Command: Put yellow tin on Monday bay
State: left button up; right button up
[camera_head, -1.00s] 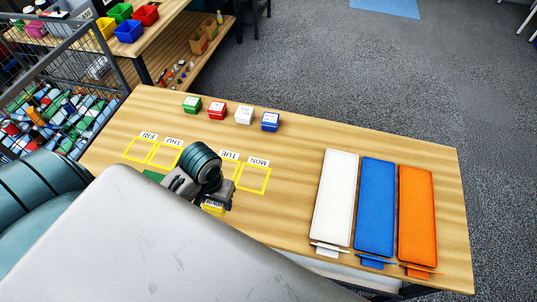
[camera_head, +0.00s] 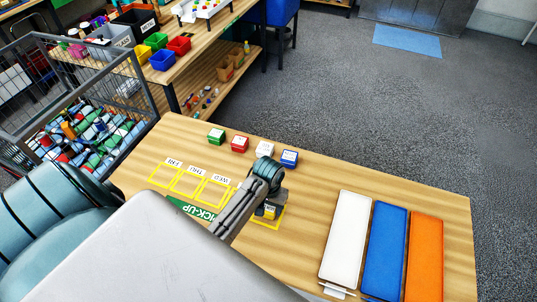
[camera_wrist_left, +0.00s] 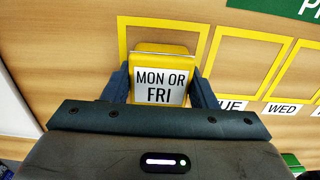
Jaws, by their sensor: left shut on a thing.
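The yellow tin (camera_head: 268,212) shows below my left gripper (camera_head: 267,200) at the Monday end of the row of bays. In the left wrist view the tin (camera_wrist_left: 160,49) carries a white label reading "MON OR FRI", and the left gripper's fingers (camera_wrist_left: 160,85) are shut on its sides. The tin appears inside the yellow outline of the Monday bay (camera_wrist_left: 163,20), beside the bay labelled TUE. In the head view part of the Monday outline (camera_head: 281,216) shows; my gripper hides its label. I cannot tell whether the tin touches the table. My right gripper is not in view.
Green (camera_head: 216,136), red (camera_head: 240,144), white (camera_head: 264,149) and blue (camera_head: 289,158) tins stand in a row behind the bays. White (camera_head: 346,240), blue (camera_head: 382,250) and orange (camera_head: 424,258) trays lie to the right. The bays labelled FRI, THU and WED look empty.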

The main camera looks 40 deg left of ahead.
pick_arm(q)
jog(key=shift+f, duration=0.2)
jog(key=o, duration=0.6)
jog(key=shift+f, duration=0.15)
jog(key=o, duration=0.5)
jog(key=shift+c, duration=0.2)
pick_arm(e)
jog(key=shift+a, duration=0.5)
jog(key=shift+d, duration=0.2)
